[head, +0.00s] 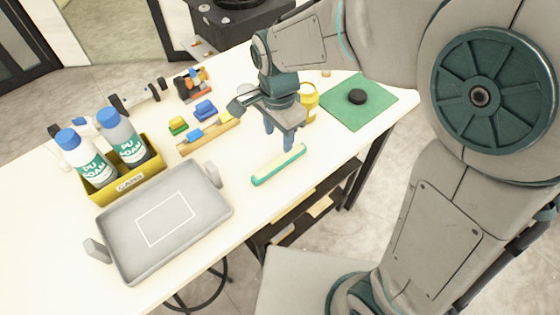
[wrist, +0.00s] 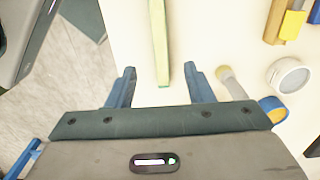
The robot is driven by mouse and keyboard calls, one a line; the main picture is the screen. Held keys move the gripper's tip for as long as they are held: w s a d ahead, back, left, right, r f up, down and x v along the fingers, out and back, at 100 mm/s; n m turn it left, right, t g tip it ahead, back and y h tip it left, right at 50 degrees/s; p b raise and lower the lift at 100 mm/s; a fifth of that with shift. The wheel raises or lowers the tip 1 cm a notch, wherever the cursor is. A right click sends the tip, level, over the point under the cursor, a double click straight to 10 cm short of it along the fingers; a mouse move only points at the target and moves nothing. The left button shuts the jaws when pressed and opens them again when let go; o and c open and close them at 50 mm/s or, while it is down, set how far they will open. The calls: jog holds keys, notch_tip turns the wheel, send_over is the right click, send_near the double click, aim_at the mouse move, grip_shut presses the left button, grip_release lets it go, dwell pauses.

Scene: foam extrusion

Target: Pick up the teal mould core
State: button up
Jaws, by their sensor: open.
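The teal mould core (head: 278,166) is a long bar, teal along its side with a pale cream top. It lies on the white table near the front edge. In the wrist view its pale length (wrist: 162,45) runs up the picture, with a teal near end between the fingertips. My gripper (head: 279,142) points down with its blue fingers apart, just behind the core in the head view. In the wrist view my gripper (wrist: 161,73) is open and empty, one finger on each side of the core's line, with visible gaps. The height above the core is hard to tell.
A grey tray (head: 128,213) and a yellow crate (head: 127,184) with two foam bottles stand left. A wooden strip (head: 208,138) with coloured blocks lies behind. A yellow container (head: 308,100) and a green mat (head: 377,110) with a black puck are right. Table around the core is clear.

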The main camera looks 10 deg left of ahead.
aim_at(280, 161)
notch_tip(280, 161, down, 10)
jog(key=shift+w+d+f+p, duration=0.1)
jog(key=shift+w+f+p, duration=0.05)
jog(key=shift+p, duration=0.25)
grip_shut()
